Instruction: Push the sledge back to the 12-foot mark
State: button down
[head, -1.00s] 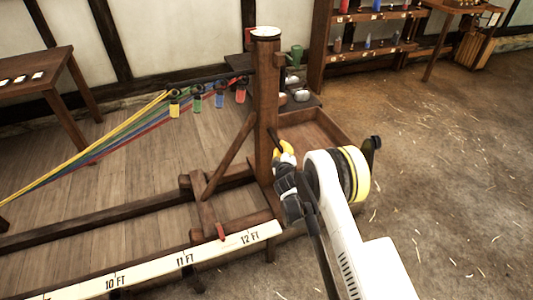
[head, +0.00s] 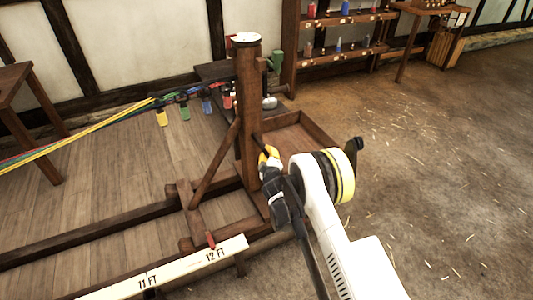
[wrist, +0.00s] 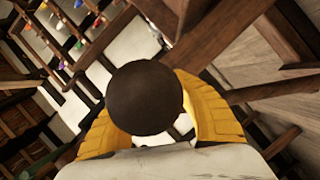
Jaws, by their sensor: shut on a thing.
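The sledge (head: 247,110) is a dark wooden frame with an upright post and a slanted brace, standing on two long rails. Its red pointer (head: 211,240) is close to the "12 FT" label on the pale scale board (head: 185,270); I cannot tell if it is exactly on the tick. My gripper (head: 267,156) is shut on the dark handle (head: 257,139) that sticks out of the post. In the wrist view, the handle's round brown end (wrist: 145,97) is between the yellow fingers and hides much of the grip.
Yellow, green, blue and red strands run from the left to hooks with coloured tags (head: 183,108) by the post. An open wooden tray (head: 305,128) is behind my gripper. Shelves (head: 340,45) stand against the back wall. The straw-strewn floor at right is open.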

jog(key=c, duration=1.2)
grip_release()
jog(key=shift+w+d, duration=0.15)
jog(key=shift+d, duration=0.2)
jog(key=v, duration=0.7)
jog(key=shift+s+a+r, duration=0.1)
jog(key=shift+s+r, duration=0.05)
jog(key=shift+s, duration=0.05)
